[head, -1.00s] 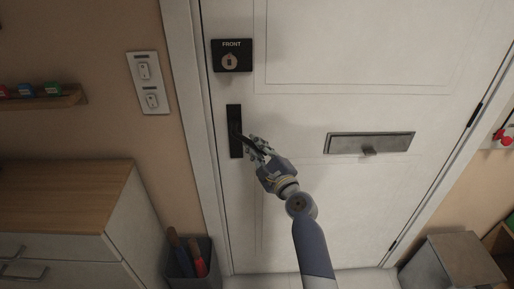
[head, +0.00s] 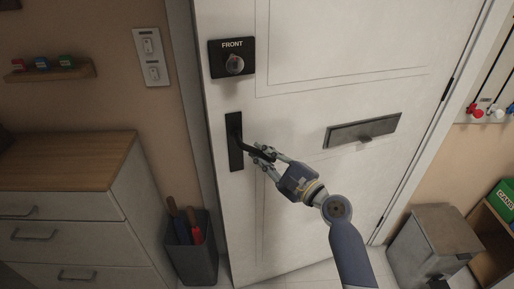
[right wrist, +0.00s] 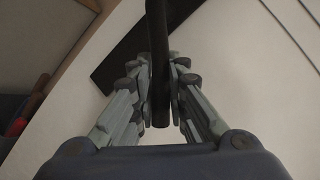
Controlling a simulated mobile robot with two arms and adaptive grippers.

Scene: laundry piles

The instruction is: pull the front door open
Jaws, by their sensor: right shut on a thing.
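The white front door (head: 300,205) stands ajar, its left edge swung toward me from the frame. A black plate with a dark lever handle (head: 236,143) is on its left side, below a black "FRONT" lock plate (head: 232,57). My right gripper (head: 262,153) is shut on the lever. In the right wrist view the black handle bar (right wrist: 159,65) runs between the fingers of the gripper (right wrist: 160,95). My left gripper is not in view.
A drawer cabinet (head: 70,165) with a wooden top stands at left. A dark bin (head: 193,255) with umbrella-like items stands beside the door's left edge. A grey metal box (head: 440,235) and a shelf with a green box (head: 504,199) are at right.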

